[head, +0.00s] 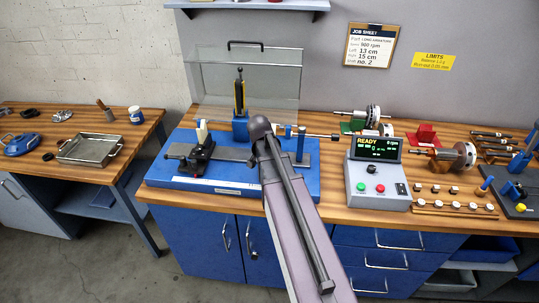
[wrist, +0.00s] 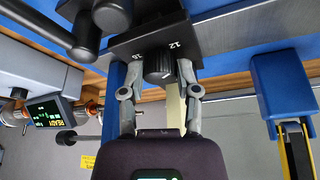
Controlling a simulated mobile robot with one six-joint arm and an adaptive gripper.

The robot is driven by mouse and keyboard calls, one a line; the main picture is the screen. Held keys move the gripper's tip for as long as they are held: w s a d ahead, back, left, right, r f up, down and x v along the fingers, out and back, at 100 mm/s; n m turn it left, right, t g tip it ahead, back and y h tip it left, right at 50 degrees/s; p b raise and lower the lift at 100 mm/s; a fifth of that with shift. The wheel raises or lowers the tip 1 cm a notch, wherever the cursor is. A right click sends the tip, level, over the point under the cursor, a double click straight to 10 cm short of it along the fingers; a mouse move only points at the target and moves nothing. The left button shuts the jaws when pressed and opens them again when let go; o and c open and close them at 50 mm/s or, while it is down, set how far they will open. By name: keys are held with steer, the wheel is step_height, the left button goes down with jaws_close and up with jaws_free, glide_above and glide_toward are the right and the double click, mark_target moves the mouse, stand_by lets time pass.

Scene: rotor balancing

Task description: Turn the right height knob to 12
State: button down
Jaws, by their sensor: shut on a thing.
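In the wrist view, a black height knob (wrist: 157,64) sits on a dark scale plate (wrist: 150,38). A white 12 is printed on the plate beside the knob; the other marks are too small to read surely. The knob's pointer direction is not clear. My gripper (wrist: 158,68) has one finger on each side of the knob and is shut on it. In the head view, my arm covers the knob and the gripper. The blue balancing machine base (head: 215,183) shows below the arm, with a black carriage (head: 201,150) at its left.
A clear guard (head: 212,75) stands behind the machine. The control box (head: 377,190) reads READY, to the right of my arm. Rotors (head: 455,157) and small weights (head: 455,207) lie further right. A side bench (head: 88,185) with a metal tray (head: 88,149) stands at the left.

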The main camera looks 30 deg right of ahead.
steer(key=shift+w+a+m, duration=0.1)
steer(key=shift+m, duration=0.4)
steer(key=shift+c, duration=1.7)
jaws_free()
